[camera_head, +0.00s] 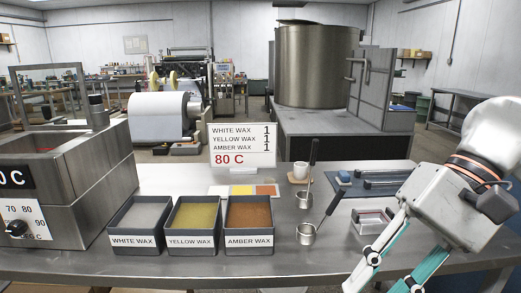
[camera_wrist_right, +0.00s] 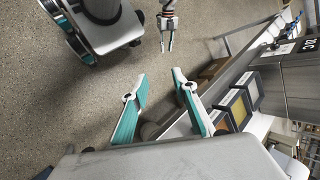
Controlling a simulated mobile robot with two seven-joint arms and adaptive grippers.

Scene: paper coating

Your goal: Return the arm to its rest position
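My right arm comes in from the right in the head view. Its gripper (camera_head: 376,286) hangs at the table's front edge, with teal-backed fingers apart and nothing between them. The lower ends of the fingers meet the picture's bottom edge. In the right wrist view the same gripper (camera_wrist_right: 158,76) is open and empty, with the floor showing between its fingers. My left gripper (camera_wrist_right: 167,44) shows small at the top of that view, pointing down over the floor, its two fingers apart and empty. The left arm is not in the head view.
White wax (camera_head: 141,242), yellow wax (camera_head: 192,242) and amber wax (camera_head: 249,242) bins stand along the table's front. Two long-handled ladles (camera_head: 306,235) stand nearby. A heater (camera_head: 75,200) stands left.

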